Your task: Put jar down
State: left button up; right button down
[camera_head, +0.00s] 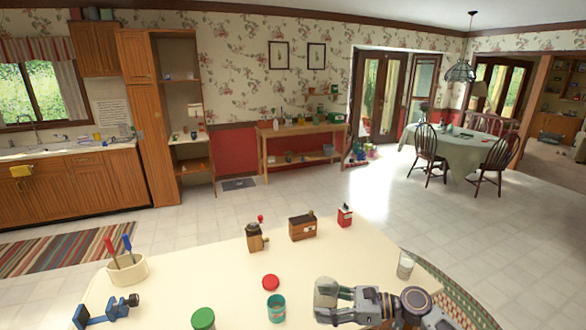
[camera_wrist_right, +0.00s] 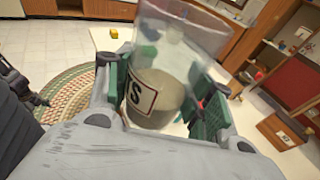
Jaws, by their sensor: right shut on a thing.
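A clear jar (camera_wrist_right: 158,75) with a pale filling and a white label with a dark letter is between the fingers of my right gripper (camera_wrist_right: 165,100) in the right wrist view. The green finger pads press on both its sides. In the head view the jar (camera_head: 325,290) is at the left end of my right gripper (camera_head: 335,303), over the front part of the cream table (camera_head: 215,275). I cannot tell whether its base touches the table. My left gripper is not in view.
A teal cup (camera_head: 276,308), a red lid (camera_head: 271,282) and a green-lidded container (camera_head: 203,319) are left of the jar. A glass (camera_head: 405,265) stands near the right edge. A grinder (camera_head: 256,238), a wooden box (camera_head: 302,228) and a red tin (camera_head: 345,216) line the far edge.

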jog(key=shift+w+f+m+t+h, duration=0.2)
jog(key=shift+w+m+t, duration=0.1)
jog(key=shift+m+t, duration=0.4)
jog(key=shift+w+f+m+t+h, duration=0.1)
jog(key=shift+w+m+t+h, duration=0.15)
jog(key=shift+m+t, duration=0.4)
jog(key=shift+w+d+f+m+t+h, duration=0.15)
jog(key=shift+w+d+m+t+h, duration=0.1)
jog(key=shift+m+t+h, duration=0.35)
jog(key=shift+w+d+f+m+t+h, duration=0.15)
jog(key=shift+w+d+m+t, duration=0.1)
jog(key=shift+t, duration=0.5)
jog(key=shift+w+d+f+m+t+h, duration=0.15)
jog(key=shift+d+m+t+h, duration=0.35)
jog(key=shift+m+t, duration=0.25)
jog(key=shift+d+f+m+t+h, duration=0.3)
jog(key=shift+d+m+t+h, duration=0.1)
jog(key=shift+m+t+h, duration=0.25)
